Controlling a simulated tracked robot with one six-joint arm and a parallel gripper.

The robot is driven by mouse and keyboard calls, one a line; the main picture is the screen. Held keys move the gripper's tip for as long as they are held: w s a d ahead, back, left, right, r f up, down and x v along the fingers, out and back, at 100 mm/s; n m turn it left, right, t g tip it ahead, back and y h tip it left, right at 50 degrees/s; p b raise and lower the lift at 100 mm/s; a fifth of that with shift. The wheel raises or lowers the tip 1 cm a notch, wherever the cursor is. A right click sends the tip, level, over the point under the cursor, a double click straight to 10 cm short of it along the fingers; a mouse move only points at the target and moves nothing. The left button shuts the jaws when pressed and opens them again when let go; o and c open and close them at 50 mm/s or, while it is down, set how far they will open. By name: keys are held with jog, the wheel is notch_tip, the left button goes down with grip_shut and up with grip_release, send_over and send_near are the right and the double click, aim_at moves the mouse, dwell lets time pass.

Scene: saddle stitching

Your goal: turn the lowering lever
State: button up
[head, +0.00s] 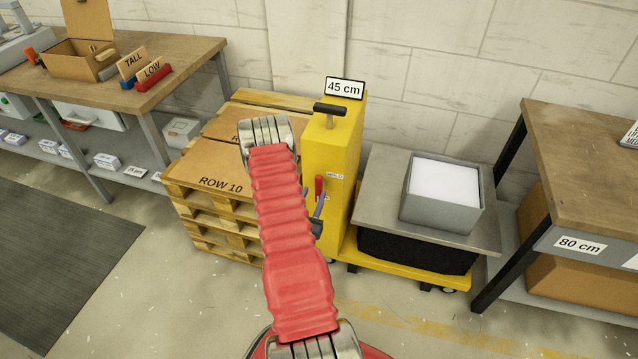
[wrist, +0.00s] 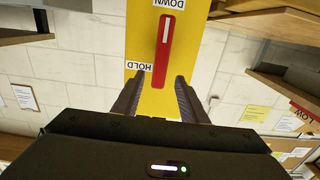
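The lowering lever is a red bar with a white stripe (wrist: 165,50) on the lift table's yellow column (head: 338,150). In the head view the lever (head: 319,185) shows just right of my red arm. The wrist view is upside down: a DOWN label (wrist: 170,4) sits at the lever's striped end and a HOLD label (wrist: 133,67) beside its other end. My gripper (wrist: 158,80) is open and empty. Its fingertips stand apart on either side of the lever's unstriped end; contact is not visible. In the head view my arm partly hides my gripper (head: 319,206).
The lift table's grey top (head: 383,185) holds a grey box with white contents (head: 440,190). A pallet stack (head: 215,195) marked ROW 10 stands left of the column. A black T-handle (head: 331,109) and a 45 cm sign (head: 345,88) top the column. An 80 cm table (head: 590,165) stands right.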

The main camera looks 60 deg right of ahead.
aim_at(318, 185)
jog(key=d, duration=0.4)
jog(key=w+d, duration=0.1)
jog(key=d, duration=0.1)
jog(key=shift+d, duration=0.3)
grip_shut()
